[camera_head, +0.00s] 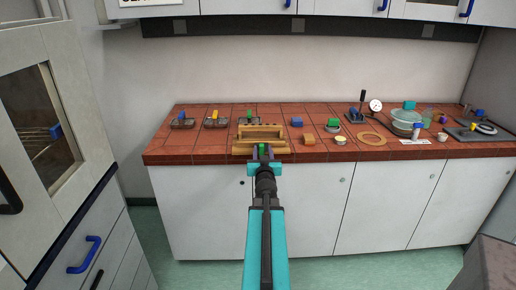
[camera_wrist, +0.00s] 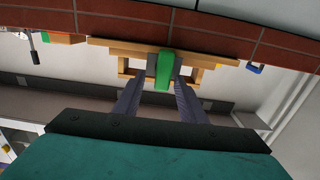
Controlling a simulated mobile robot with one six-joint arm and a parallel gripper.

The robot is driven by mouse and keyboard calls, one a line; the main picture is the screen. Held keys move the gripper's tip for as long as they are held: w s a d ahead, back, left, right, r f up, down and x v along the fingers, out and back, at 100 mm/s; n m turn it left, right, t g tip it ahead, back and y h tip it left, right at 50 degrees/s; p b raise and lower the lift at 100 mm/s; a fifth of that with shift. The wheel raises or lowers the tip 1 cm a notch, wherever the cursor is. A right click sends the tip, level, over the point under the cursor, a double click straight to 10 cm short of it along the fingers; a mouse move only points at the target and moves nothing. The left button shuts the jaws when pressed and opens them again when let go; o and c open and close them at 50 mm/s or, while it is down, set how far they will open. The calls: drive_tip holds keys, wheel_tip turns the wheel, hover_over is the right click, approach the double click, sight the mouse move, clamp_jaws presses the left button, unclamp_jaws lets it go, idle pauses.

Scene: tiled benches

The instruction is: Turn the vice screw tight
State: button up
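A tan vice (camera_head: 272,132) sits at the front edge of the tiled bench, left of the middle. In the wrist view its long tan bar (camera_wrist: 110,44) runs across the top. A green handle (camera_wrist: 165,68), which looks like the vice screw's, points toward me from its middle. My gripper (camera_head: 262,158) is in front of the vice, at the bench edge. In the wrist view its two dark fingers (camera_wrist: 158,80) stand apart on either side of the green handle. A gap shows on the left; the right finger is close to it. Contact is unclear.
Several small trays with coloured pieces (camera_head: 216,121) stand behind and left. To the right are a blue block (camera_head: 297,122), an orange piece (camera_head: 308,140), a tan ring (camera_head: 372,139), a dial gauge (camera_head: 375,105) and a glass bowl (camera_head: 405,120). White cabinets (camera_head: 310,200) stand below the bench.

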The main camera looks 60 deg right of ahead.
drive_tip(key=shift+w+d, duration=0.25)
